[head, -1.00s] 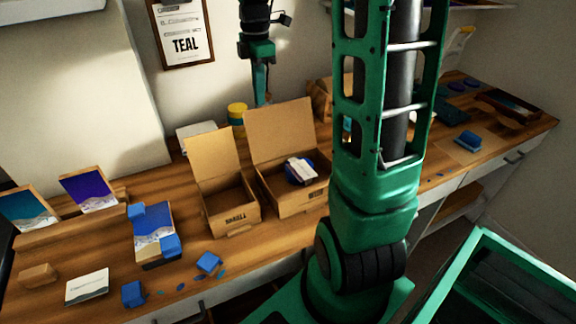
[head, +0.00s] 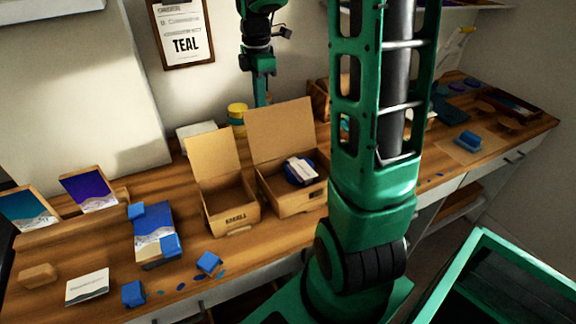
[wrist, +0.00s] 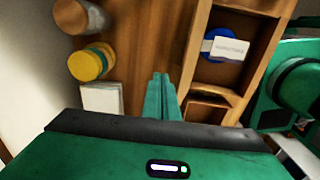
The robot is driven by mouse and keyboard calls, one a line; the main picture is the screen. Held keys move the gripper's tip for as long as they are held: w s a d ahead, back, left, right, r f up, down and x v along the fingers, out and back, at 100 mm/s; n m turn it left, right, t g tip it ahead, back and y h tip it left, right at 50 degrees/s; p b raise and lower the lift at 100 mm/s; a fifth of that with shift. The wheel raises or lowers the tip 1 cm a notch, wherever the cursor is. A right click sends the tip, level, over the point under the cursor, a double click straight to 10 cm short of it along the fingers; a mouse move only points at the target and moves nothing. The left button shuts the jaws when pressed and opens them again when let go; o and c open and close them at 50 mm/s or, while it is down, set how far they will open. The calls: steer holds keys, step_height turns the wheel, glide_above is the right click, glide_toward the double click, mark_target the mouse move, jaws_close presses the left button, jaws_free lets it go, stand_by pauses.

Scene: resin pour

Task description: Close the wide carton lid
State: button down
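The wide carton (head: 295,204) stands on the bench, its brown lid (head: 280,132) raised and tilted back. Inside lies a blue round item with a white card (head: 300,171); it also shows in the wrist view (wrist: 228,47). My gripper (head: 261,98) hangs behind the lid, towards the wall, with its fingertips partly hidden by the lid's upper edge. In the wrist view, my gripper's fingers (wrist: 160,90) are together with nothing between them, beside the lid's edge-on brown strip (wrist: 196,45). I cannot tell whether they touch the lid.
A smaller open carton (head: 230,208) stands just left of the wide one. A yellow-lidded jar (head: 237,113) and a white box (head: 196,134) are behind. Blue blocks and a blue box (head: 155,240) lie at the left. Part of my arm hides the bench right of the carton.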

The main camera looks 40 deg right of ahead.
steer(key=shift+f, duration=1.75)
steer(key=s+a, duration=0.2)
steer(key=s, duration=0.7)
steer(key=shift+s+a, duration=0.15)
steer(key=shift+a, duration=0.2)
step_height(320, 180, up, 9)
stand_by(0.7)
stand_by(0.6)
